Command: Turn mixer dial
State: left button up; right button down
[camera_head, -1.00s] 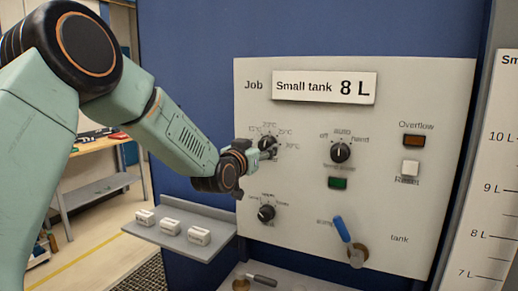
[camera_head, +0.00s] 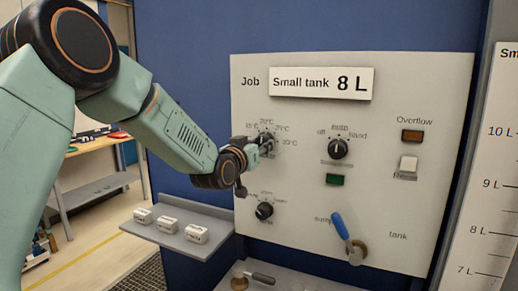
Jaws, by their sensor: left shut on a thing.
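The pale control panel (camera_head: 300,200) faces me and carries several dials. My left gripper (camera_head: 262,147) is at the upper left dial (camera_head: 267,142), the one with temperature marks around it, and is shut on it. The gripper hides part of this dial, so its pointer cannot be read. A second black dial (camera_head: 338,149), with off and hand marks, is to the right. A third black dial (camera_head: 264,211) is below the gripper; its labels are too small to read. My right gripper is not in view.
A blue lever (camera_head: 341,226) sticks out low on the panel. A grey shelf (camera_head: 150,233) with small white blocks juts out at the lower left. A red-brown lamp (camera_head: 413,136), a white button (camera_head: 408,163) and a level scale (camera_head: 488,180) are at the right.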

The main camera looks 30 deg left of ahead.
pick_arm(q)
jog(key=shift+r+n, duration=0.1)
jog(key=shift+n, duration=0.6)
jog(key=o, duration=1.2)
jog(key=shift+s, duration=0.15)
jog(key=s, duration=1.2)
jog(key=shift+d, duration=0.35)
jog(key=shift+w, duration=0.1)
